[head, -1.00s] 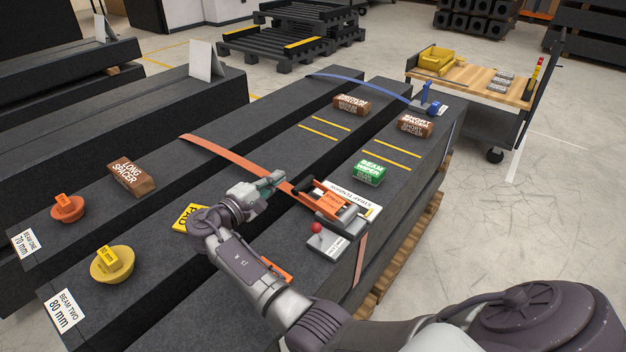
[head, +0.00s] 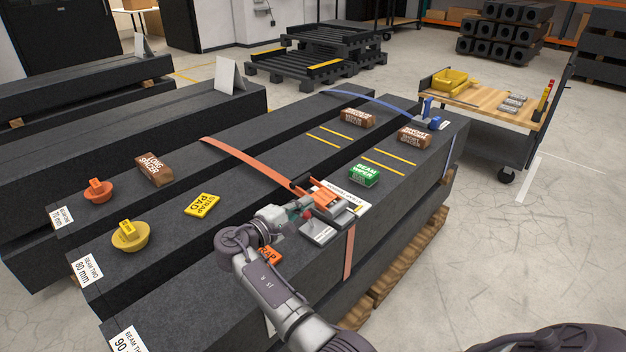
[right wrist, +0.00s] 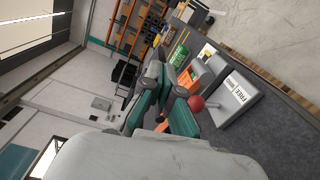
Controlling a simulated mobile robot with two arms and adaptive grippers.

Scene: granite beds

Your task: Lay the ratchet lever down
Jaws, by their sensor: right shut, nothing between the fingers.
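The orange ratchet (head: 324,194) with dark handle parts sits on the near beam, at the end of the orange strap (head: 245,160). One dark bar end sticks up at its left; I cannot tell the lever's exact angle. A grey block (head: 322,235) with a red ball knob (head: 308,214) stands just in front of it. My right gripper (head: 302,209) is shut and empty, close to the left of the knob. The right wrist view shows its fingers (right wrist: 165,92) beside the red knob (right wrist: 196,103), with the ratchet (right wrist: 189,80) partly hidden beyond. My left gripper is out of view.
A green beam wiper block (head: 364,175) and a white card (head: 350,197) lie near the ratchet. A yellow strap pad (head: 203,205) lies to the left. A blue ratchet (head: 428,117) stands farther back.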

